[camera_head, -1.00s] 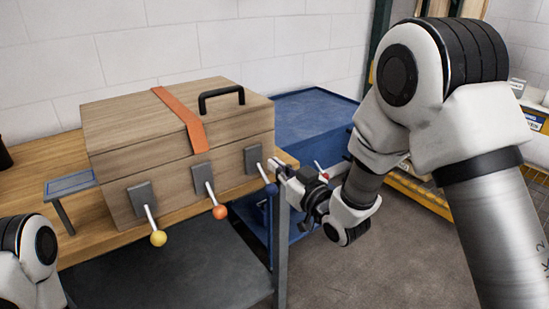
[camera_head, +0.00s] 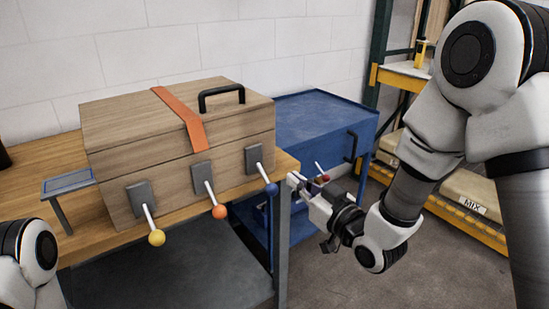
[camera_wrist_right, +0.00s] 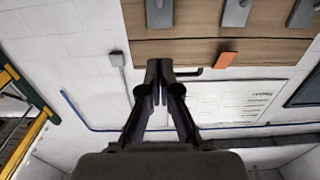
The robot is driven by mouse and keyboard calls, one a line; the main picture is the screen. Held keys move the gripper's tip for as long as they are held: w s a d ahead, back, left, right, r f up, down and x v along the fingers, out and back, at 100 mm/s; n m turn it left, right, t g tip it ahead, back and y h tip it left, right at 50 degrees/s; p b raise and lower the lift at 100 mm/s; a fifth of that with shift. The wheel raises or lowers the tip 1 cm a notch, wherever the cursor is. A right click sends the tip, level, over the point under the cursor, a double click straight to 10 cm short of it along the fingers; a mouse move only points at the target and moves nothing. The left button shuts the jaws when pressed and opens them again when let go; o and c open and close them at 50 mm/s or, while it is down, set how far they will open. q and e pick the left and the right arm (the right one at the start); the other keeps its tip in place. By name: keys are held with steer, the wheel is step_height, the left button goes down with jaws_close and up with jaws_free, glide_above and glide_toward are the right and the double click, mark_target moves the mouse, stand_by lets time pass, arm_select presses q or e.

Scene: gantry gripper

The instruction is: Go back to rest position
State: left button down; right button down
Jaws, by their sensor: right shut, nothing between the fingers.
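My right gripper (camera_head: 300,186) is shut and empty in the head view, just right of the wooden box and in front of the blue cabinet. It also shows shut in the right wrist view (camera_wrist_right: 159,72), its fingers together. The wooden box (camera_head: 110,120) stands on the table with an orange strap and a black handle. Three levers hang on its front: one with a yellow knob (camera_head: 156,237), one with an orange knob (camera_head: 219,211) and one with a blue knob (camera_head: 271,189). The gripper is apart from the blue knob. Part of my left arm shows at lower left; its gripper is out of view.
The wooden table (camera_head: 30,184) carries the box. A blue cabinet (camera_head: 322,122) with a black handle stands behind my right gripper. A yellow-edged shelf rack (camera_head: 404,78) is at the right. The grey floor (camera_head: 400,282) in front is clear.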

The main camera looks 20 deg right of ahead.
steer(key=s+d+f+m+g+h+p, duration=0.1)
steer(key=s+f+g+p, duration=0.35)
steer(key=f, duration=0.55)
steer(key=s+f+m+g+h+p, duration=0.1)
steer(key=s+f+g+h+p, duration=0.3)
steer(key=f, duration=0.7)
steer(key=s+d+f+g, duration=0.1)
steer(key=s+f+g, duration=0.2)
steer(key=s, duration=0.4)
steer(key=s+d+f+m+g, duration=0.1)
steer(key=s+f, duration=0.3)
steer(key=s, duration=0.4)
steer(key=s+d+f+m+g+h, duration=0.1)
steer(key=s+d+f+g, duration=0.1)
steer(key=s+f+g, duration=0.2)
steer(key=s, duration=0.3)
steer(key=shift+s+d+f+g, duration=0.25)
steer(key=shift+d+g, duration=0.1)
steer(key=shift+d, duration=0.05)
